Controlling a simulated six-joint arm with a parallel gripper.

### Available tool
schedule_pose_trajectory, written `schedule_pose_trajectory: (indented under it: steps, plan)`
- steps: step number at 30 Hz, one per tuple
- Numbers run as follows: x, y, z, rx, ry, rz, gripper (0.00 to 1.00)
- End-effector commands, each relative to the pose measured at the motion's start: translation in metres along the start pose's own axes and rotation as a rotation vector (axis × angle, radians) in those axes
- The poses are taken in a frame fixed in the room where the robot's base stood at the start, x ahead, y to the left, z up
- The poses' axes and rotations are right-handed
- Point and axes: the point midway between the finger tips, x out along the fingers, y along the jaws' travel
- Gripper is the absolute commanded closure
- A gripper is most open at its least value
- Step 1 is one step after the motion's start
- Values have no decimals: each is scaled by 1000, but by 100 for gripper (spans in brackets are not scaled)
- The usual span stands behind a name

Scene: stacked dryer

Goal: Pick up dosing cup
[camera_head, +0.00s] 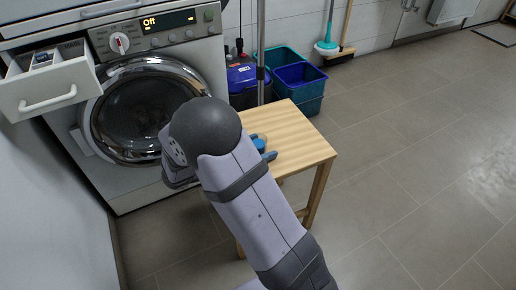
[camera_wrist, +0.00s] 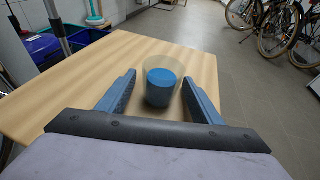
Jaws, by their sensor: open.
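The dosing cup (camera_wrist: 161,86) is a small clear cup with a blue lower part or blue contents. It stands upright on the small wooden table (camera_wrist: 60,92). In the wrist view my gripper (camera_wrist: 161,84) is open, with one blue-grey finger on each side of the cup and visible gaps between.
The washing machine (camera_head: 200,57) has its door shut and its detergent drawer (camera_head: 48,92) pulled out. Blue and teal bins (camera_head: 300,76) and a purple container (camera_head: 243,80) stand behind the table. Bicycles (camera_wrist: 280,25) stand far off.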

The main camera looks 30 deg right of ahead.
Motion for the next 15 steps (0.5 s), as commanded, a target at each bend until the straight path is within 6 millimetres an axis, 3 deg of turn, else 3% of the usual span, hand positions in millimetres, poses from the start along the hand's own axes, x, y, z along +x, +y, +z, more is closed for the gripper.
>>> schedule_pose_trajectory:
  steps: [3,9,15]
  plan:
    - [0,0,0,0,0,0,40]
    - [0,0,0,0,0,-1,85]
    - [0,0,0,0,0,-1,86]
